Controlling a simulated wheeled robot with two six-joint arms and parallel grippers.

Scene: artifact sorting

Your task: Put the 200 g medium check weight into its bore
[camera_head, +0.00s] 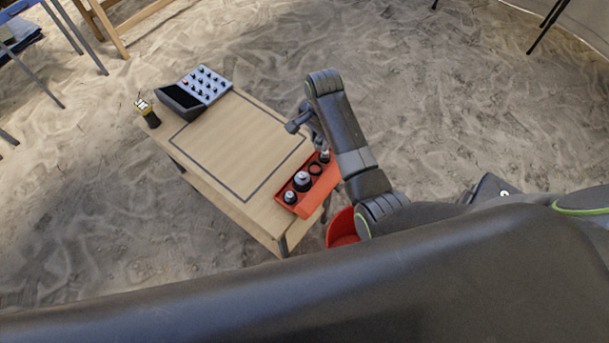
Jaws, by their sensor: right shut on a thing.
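An orange block with bores (299,207) lies along the right edge of the wooden table. A small dark-and-silver weight (290,197) stands near its front end, and a larger one (302,180) stands behind that. A dark round bore (315,169) looks empty. My right gripper (321,147) points down over the far end of the block, shut on a small silver-topped weight (324,156), which I take to be the medium check weight. The fingers partly hide it, and I cannot tell whether it touches the block. My left gripper is out of view.
The wooden table (222,139) has a dark outlined rectangle with a clear middle. A grey box with a panel of knobs (205,86) stands at its far end, beside a black-and-yellow device (148,112). A red bin (341,228) is below the near right edge.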

